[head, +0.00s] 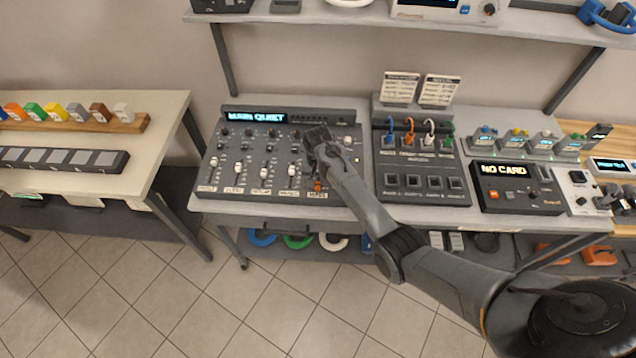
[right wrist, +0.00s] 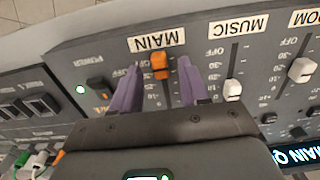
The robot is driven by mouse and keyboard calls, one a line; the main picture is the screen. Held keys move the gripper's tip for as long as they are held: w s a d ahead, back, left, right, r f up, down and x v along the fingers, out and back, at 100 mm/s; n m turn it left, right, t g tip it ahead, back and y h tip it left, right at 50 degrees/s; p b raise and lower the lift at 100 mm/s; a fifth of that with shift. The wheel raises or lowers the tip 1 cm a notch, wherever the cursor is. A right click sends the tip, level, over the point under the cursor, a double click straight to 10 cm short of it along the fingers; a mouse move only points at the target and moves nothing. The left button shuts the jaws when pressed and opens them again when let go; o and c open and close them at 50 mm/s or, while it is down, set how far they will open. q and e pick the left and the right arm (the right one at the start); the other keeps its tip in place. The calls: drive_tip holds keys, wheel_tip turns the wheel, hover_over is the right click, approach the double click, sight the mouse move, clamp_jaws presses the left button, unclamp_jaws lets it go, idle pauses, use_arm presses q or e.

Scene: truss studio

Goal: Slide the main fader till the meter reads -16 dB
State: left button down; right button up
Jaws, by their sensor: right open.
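The mixer (head: 222,180) stands on the table with a row of faders. Its display (head: 256,116) reads "MAIN QUIET". The main fader's orange cap (head: 317,186) is low in its slot; in the right wrist view this cap (right wrist: 159,62) sits close to the MAIN label (right wrist: 157,40). My right gripper (head: 315,162) reaches over the mixer from the right. Its two purple fingers (right wrist: 160,70) are apart, one on either side of the orange cap, with visible gaps. The wrist and fingers hide the upper main slot in the head view. My left gripper is out of view.
The white-capped music fader (right wrist: 232,90) is close beside one finger. A green-lit power switch (right wrist: 97,88) is on the other side. A panel with coloured cables (head: 422,182) and a "NO CARD" unit (head: 518,190) stand to the right. A shelf (head: 350,14) hangs above.

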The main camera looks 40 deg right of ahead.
drive_tip(key=shift+f, duration=0.7)
clamp_jaws()
